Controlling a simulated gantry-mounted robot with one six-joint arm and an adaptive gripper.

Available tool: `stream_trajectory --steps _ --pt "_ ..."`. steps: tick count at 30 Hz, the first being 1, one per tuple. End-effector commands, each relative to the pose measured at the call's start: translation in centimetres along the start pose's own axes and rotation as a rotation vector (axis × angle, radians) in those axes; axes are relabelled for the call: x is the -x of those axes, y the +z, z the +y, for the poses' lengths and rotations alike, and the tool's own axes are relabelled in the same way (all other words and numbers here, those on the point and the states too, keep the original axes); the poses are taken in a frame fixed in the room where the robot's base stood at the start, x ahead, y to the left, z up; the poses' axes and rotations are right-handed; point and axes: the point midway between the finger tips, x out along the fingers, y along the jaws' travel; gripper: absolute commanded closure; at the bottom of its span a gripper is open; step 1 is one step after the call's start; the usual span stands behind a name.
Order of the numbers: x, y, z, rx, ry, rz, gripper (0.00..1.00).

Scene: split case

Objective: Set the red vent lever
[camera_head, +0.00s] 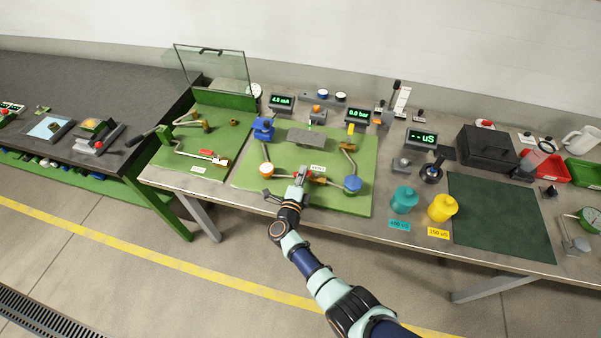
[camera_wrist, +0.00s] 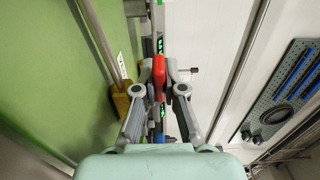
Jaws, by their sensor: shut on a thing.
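The red vent lever (camera_wrist: 159,72) stands between the fingers of my gripper (camera_wrist: 159,84) in the wrist view. My gripper is shut on it, and the fingers cover part of its sides. In the head view my gripper (camera_head: 301,175) is at the front middle of the green panel (camera_head: 250,178), beside the white label (camera_head: 317,169). Only a little red shows there, so the lever's exact angle cannot be told. A brass fitting (camera_wrist: 121,100) lies left of the fingers in the wrist view.
A teal bottle (camera_head: 404,199) and a yellow bottle (camera_head: 442,207) stand further right. The dark green mat (camera_head: 500,220) is bare.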

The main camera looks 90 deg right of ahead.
Motion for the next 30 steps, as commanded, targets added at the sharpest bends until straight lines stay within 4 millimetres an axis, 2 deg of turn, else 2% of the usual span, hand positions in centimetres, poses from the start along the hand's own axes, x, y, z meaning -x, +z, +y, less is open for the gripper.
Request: stream_trajectory --steps 11,12,16,17,26,30 --pt "0.0 0.0 0.0 0.0 0.0 0.001 1.0" --pt "0.0 0.0 0.0 0.0 0.0 0.001 0.88" --pt "0.0 0.0 0.0 0.0 0.0 0.001 0.66" --pt "0.0 0.0 0.0 0.0 0.0 0.001 0.65" --pt "0.0 0.0 -0.2 0.0 0.0 0.001 0.65" --pt "0.0 0.0 -1.7 -0.002 -0.002 0.001 0.65"
